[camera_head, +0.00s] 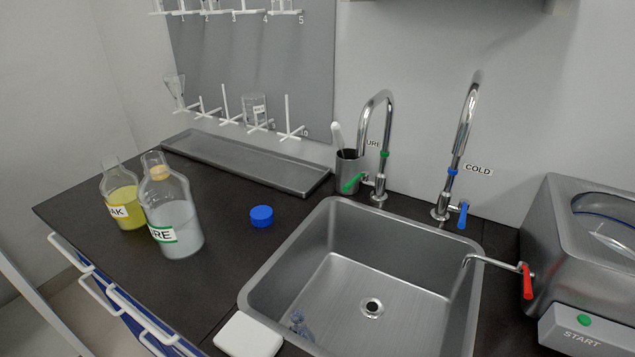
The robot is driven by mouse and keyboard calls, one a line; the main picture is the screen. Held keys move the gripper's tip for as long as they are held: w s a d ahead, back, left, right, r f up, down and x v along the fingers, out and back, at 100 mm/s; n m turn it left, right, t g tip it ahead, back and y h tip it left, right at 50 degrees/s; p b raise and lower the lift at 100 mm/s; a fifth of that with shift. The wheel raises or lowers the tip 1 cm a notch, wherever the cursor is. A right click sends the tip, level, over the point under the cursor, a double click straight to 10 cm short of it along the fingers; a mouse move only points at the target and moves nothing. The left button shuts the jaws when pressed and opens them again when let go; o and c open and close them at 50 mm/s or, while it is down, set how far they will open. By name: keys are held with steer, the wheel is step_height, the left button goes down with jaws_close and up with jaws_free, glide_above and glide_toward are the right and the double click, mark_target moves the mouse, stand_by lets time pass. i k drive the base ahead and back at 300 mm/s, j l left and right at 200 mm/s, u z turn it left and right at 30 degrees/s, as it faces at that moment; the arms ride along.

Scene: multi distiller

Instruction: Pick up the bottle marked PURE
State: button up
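The bottle marked PURE (176,222) is a clear bottle with pale liquid. It stands upright on the dark counter, left of the sink. Its white label with a green edge is partly turned away, so only "RE" or "URE" shows. Something tan shows at its neck. A second bottle (124,204) with yellow liquid and a label ending in "AK" stands just behind and left of it, partly overlapped by it. A blue cap (262,216) lies on the counter to the right. My gripper is not in view.
The steel sink (285,246) has two taps (384,150) behind it. A metal tray (250,162) lies along the wall under a drying rack. A white block (248,336) lies at the front. A metal machine (570,240) stands at right. Counter around the blue cap is clear.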

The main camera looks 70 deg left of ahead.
mark_target(165, 196)
steer(key=k+j+u, duration=0.1)
steer(key=u, duration=2.65)
steer(key=i+j+z, duration=0.2)
steer(key=j+z, duration=0.15)
steer(key=i+j+z, duration=0.15)
steer(key=j+z, duration=0.2)
steer(key=i+j+z, duration=0.1)
steer(key=j+z, duration=0.65)
steer(key=j, duration=0.2)
